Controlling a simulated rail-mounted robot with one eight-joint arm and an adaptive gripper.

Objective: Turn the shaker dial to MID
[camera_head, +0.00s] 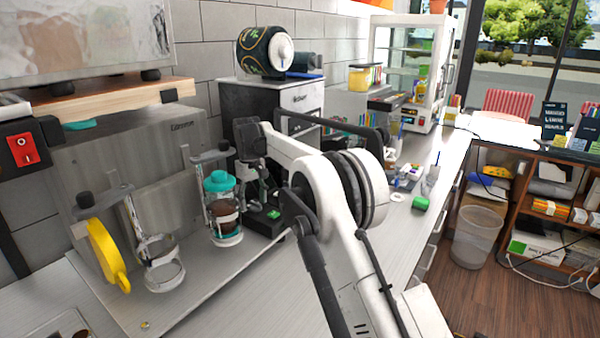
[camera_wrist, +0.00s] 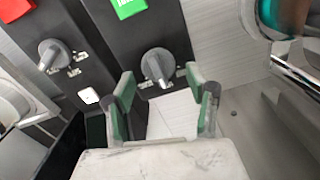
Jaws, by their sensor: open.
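Two grey dials with small white labels show in the wrist view on dark panels. The nearer dial (camera_wrist: 157,66) sits below a green button (camera_wrist: 128,6), just ahead of and between my gripper's fingers (camera_wrist: 167,90). The other dial (camera_wrist: 52,55) is to the left, near a red switch (camera_wrist: 15,9). My gripper is open and empty, and I see no contact with the dial. The label words are too small to read, so I cannot tell either setting. In the head view, a teal-lidded shaker cup (camera_head: 222,200) stands left of my gripper, and my arm hides much of the panel.
A red switch (camera_head: 22,150) is on a dark box at the far left. Cups and small items (camera_head: 405,175) lie on the counter to the right.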

